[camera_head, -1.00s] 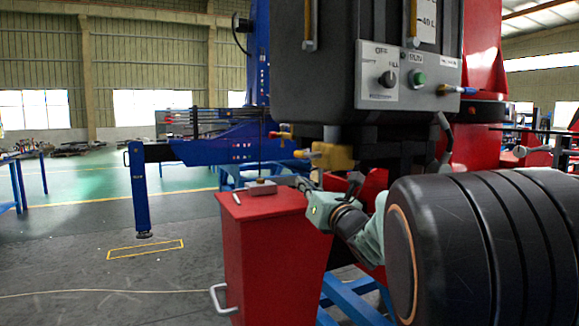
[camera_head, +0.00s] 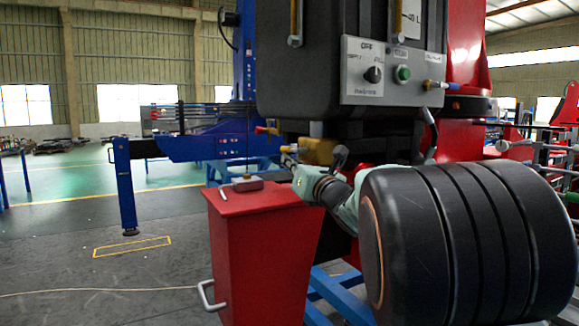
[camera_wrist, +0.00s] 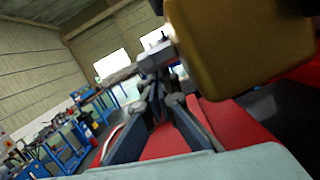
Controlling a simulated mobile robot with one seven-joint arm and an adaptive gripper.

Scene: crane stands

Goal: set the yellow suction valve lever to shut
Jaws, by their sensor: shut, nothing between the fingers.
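The brass-yellow suction valve body (camera_head: 319,151) hangs under the dark tank, above the right end of the red cabinet. Its yellow lever, on the left side of the body, is mostly hidden by my gripper in the head view, so its angle cannot be told. My gripper (camera_head: 290,154) is shut and empty, at the left side of the valve. In the wrist view, the valve body (camera_wrist: 240,45) fills the upper right, and my closed fingers (camera_wrist: 157,62) reach up beside its left face. Whether they touch the lever cannot be told.
The red cabinet (camera_head: 255,245) stands below my gripper, with a small grey-and-red box (camera_head: 246,184) on top. The dark tank (camera_head: 300,80) carries a control panel (camera_head: 364,70) above the valve. A red-tipped fitting (camera_head: 267,130) sticks out left of it. Open floor lies left.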

